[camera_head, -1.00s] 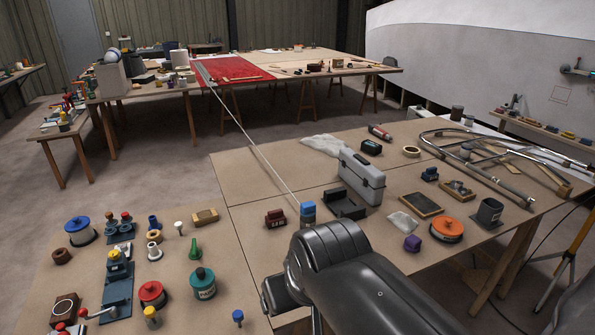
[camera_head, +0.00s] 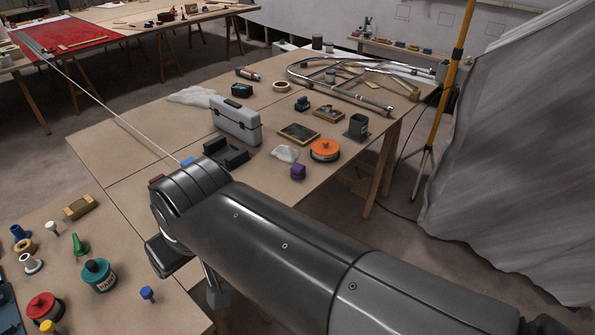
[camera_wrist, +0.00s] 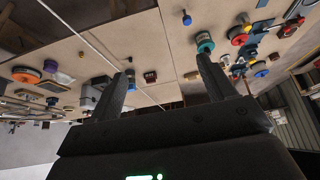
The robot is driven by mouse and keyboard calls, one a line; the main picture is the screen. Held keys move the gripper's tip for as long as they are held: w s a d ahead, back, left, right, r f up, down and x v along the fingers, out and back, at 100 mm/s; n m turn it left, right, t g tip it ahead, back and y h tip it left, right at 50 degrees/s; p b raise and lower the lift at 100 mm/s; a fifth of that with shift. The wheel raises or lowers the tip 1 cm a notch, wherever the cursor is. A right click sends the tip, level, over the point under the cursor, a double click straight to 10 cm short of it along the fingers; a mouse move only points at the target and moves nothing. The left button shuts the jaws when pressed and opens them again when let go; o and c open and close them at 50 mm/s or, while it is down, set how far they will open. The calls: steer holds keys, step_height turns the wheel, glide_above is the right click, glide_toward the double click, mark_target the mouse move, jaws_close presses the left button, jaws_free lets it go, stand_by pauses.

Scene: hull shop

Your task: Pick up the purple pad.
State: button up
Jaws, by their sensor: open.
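The purple pad (camera_head: 298,172) is a small block on the table in the head view, just beyond my arm. It sits in front of the orange-topped round tin (camera_head: 325,150) and near a crumpled clear bag (camera_head: 285,154). In the wrist view the purple pad (camera_wrist: 50,66) is small, at the left, beside the orange tin (camera_wrist: 27,74). My gripper (camera_wrist: 166,66) is open in the wrist view, with nothing seen between its fingers. It is well apart from the pad. In the head view my arm hides the fingers.
A bent tube frame (camera_head: 345,98) lies farther back. A yellow stand (camera_head: 447,90) and a grey sheet (camera_head: 515,150) are at the right, off the table.

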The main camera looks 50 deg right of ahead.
stand_by(0.4)
steer(key=w+d+r+m+g+h, duration=0.1)
steer(key=w+d+m, duration=0.4)
steer(key=w+d, duration=0.75)
steer(key=m+g+h, duration=0.3)
steer(key=m+g, duration=0.1)
steer(key=m, duration=0.7)
glide_above(298, 167)
steer(key=a, duration=0.2)
steer(key=f, duration=2.5)
steer(key=shift+s+a+f, duration=0.2)
steer(key=shift+s+f, duration=0.05)
steer(key=shift+f, duration=0.05)
steer(key=shift+w+d+x, duration=0.1)
steer(key=shift+d+x, duration=0.05)
steer(key=shift+x, duration=1.45)
steer(key=shift+w+d+x, duration=0.1)
steer(key=shift+w+x, duration=0.05)
steer(key=shift+x, duration=1.45)
steer(key=shift+r, duration=0.1)
